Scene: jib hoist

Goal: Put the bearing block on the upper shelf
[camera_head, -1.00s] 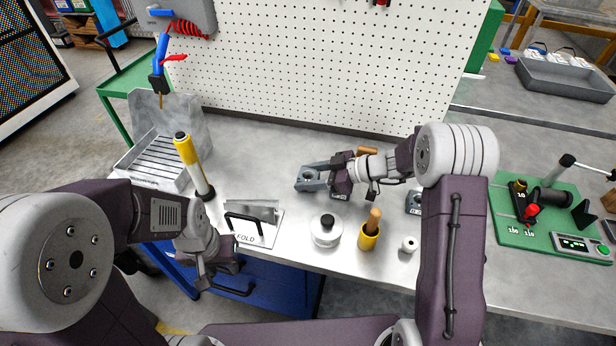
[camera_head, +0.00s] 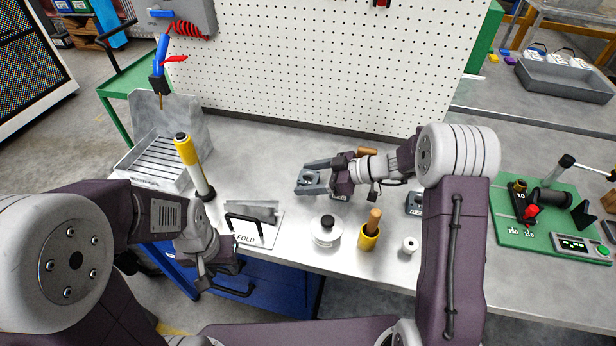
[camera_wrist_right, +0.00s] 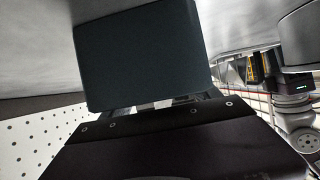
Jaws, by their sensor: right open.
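The bearing block (camera_head: 308,178), a grey block with a round opening, sits at the middle of the workbench. My right gripper (camera_head: 314,177) reaches it from the right, open, with its fingers on either side of it. In the right wrist view a dark blue-grey face, apparently the block (camera_wrist_right: 140,55), fills the middle in front of the gripper and hides most of the fingers. My left gripper (camera_head: 207,275) hangs low by the bench's front edge, apart from the block; its finger opening is unclear. I cannot make out an upper shelf.
A lidded metal pot (camera_head: 325,231), a yellow cup with a wooden handle (camera_head: 370,234) and a white spool (camera_head: 410,245) stand in front of the right arm. A fold fixture (camera_head: 255,222) and yellow-topped post (camera_head: 192,165) are left. A pegboard (camera_head: 330,70) rises behind.

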